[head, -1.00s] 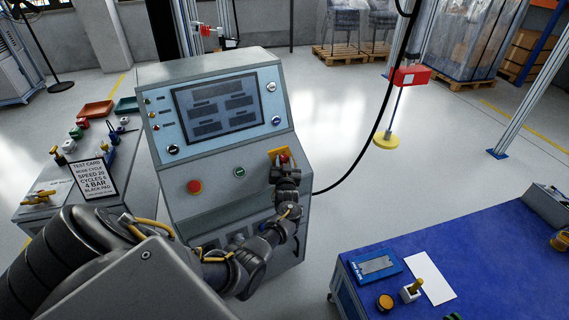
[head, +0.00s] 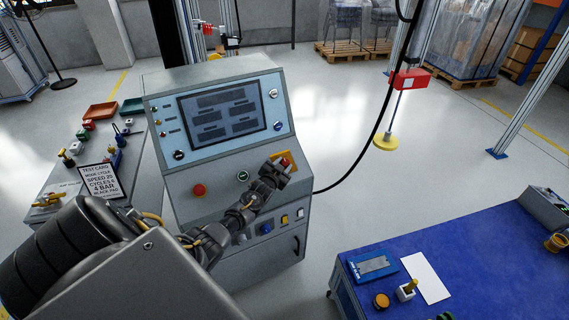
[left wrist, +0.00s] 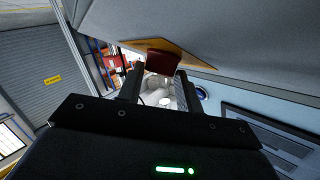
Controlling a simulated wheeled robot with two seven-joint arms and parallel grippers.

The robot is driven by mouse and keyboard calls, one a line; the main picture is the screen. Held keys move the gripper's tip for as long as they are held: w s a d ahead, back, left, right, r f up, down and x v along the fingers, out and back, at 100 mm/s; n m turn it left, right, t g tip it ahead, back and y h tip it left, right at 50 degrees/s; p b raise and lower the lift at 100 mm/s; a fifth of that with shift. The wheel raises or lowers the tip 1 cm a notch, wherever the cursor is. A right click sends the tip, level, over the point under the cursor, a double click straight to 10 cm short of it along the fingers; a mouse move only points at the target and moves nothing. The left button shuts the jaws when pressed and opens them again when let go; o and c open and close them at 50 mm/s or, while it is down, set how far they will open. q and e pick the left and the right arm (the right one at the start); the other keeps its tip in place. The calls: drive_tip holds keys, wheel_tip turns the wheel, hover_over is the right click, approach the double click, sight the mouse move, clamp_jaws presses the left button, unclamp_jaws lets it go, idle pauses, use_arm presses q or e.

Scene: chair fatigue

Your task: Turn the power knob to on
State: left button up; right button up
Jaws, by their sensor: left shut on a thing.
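The red power knob (head: 286,160) sits on a yellow plate on the right of the grey console's (head: 228,77) sloped front. It also shows as a dark red block (left wrist: 162,62) in the left wrist view, with the yellow plate (left wrist: 200,58) behind it. My left gripper (head: 281,167) is shut on the red knob, its fingers on either side, and is rolled at an angle. The fingers partly hide the knob and plate in the head view. The console screen (head: 222,112) shows grey text blocks on a bluish ground. My right gripper is not in view.
A red round button (head: 199,190) and a green button (head: 243,176) sit left of the knob. A black cable hangs right of the console. A blue-topped table (head: 465,255) stands at the lower right. A side bench with a test card (head: 98,181) stands left.

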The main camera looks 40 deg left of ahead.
use_arm(q)
drive_tip(key=m+h, duration=0.2)
drive_tip(key=m, duration=0.1)
drive_tip(key=shift+a+r+g+h, duration=0.1)
drive_tip(key=shift+a+g+h, duration=0.25)
drive_tip(key=shift+g+h, duration=0.05)
drive_tip(key=shift+a+m+g+h+b, duration=0.15)
drive_tip(key=shift+m+g+h+b, duration=0.4)
drive_tip(key=shift+m+h, duration=0.75)
drive_tip(key=shift+r+m+g+h, duration=0.1)
drive_tip(key=shift+m+g+h, duration=0.15)
drive_tip(key=shift+m+h, duration=0.05)
drive_tip(key=o, duration=1)
drive_tip(key=v, duration=1)
drive_tip(key=shift+s+r+b, duration=0.15)
drive_tip(key=shift+s+b, duration=0.15)
drive_tip(key=shift+s, duration=0.05)
